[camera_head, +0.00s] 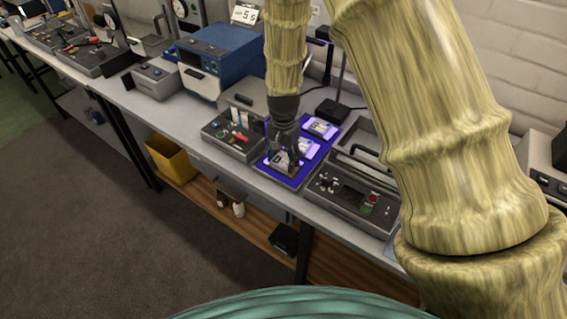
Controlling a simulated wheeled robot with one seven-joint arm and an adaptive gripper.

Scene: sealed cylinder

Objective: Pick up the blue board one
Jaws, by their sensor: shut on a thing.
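A blue board (289,181) lies on the bench between two grey instrument boxes. Several small pale, label-like items are on it, one at the back right (322,128) and one in the middle (307,149). My dark gripper (287,158) points down over the front left part of the board. It is shut on a small pale item (281,162) there, partly hidden by the fingers. I cannot tell whether this item is touching the board or lifted.
A grey box with red parts (232,136) stands close to the left. A grey control box (350,192) stands close to the right. A blue instrument (216,58) is farther left. A yellow bin (171,161) sits on the lower shelf.

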